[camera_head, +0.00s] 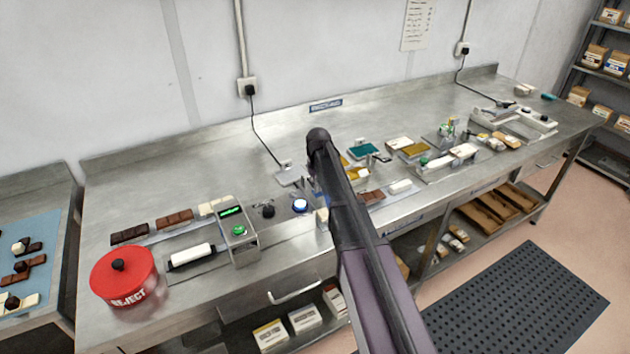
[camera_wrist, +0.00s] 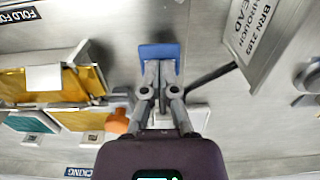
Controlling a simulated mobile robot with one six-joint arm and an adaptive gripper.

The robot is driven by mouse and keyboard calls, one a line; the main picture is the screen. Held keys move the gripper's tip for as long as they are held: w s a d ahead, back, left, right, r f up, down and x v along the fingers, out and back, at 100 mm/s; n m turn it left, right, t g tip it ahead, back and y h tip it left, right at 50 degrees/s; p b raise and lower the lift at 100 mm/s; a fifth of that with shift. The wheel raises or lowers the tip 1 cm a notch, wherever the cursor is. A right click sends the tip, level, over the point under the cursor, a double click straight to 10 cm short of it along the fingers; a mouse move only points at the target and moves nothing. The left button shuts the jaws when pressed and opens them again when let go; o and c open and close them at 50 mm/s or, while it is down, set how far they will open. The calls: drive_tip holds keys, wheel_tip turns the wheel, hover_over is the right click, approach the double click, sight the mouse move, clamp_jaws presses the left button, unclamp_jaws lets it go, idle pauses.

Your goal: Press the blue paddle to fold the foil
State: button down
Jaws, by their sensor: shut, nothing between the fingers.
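The blue paddle (camera_wrist: 160,50) shows in the wrist view as a small flat blue plate at the tips of my gripper. My gripper (camera_wrist: 158,66) is shut and empty, with its fingertips over the near edge of the paddle. I cannot tell whether they touch it or hover just above. Gold foil sheets (camera_wrist: 22,84) lie left of my gripper in the wrist view, one with a white block (camera_wrist: 44,78) on it. In the head view my arm hides the paddle and most of my gripper.
A sign panel (camera_wrist: 268,35) and a dark bar (camera_wrist: 212,76) are right of my gripper. An orange piece (camera_wrist: 117,122) is close on the left. On the steel bench (camera_head: 130,190) stand a green-button box (camera_head: 238,236), a blue button (camera_head: 300,206) and a red reject tub (camera_head: 122,278).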

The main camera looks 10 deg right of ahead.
wheel_tip(320, 180, up, 9)
drive_tip(key=p, duration=0.8)
drive_tip(key=shift+p, duration=0.4)
idle(0.6)
idle(0.4)
drive_tip(key=s+f+m+b, duration=0.1)
drive_tip(key=s+m+b, duration=0.1)
drive_tip(key=s, duration=2.7)
drive_tip(key=shift+f+m, duration=0.4)
drive_tip(key=shift+m, duration=0.4)
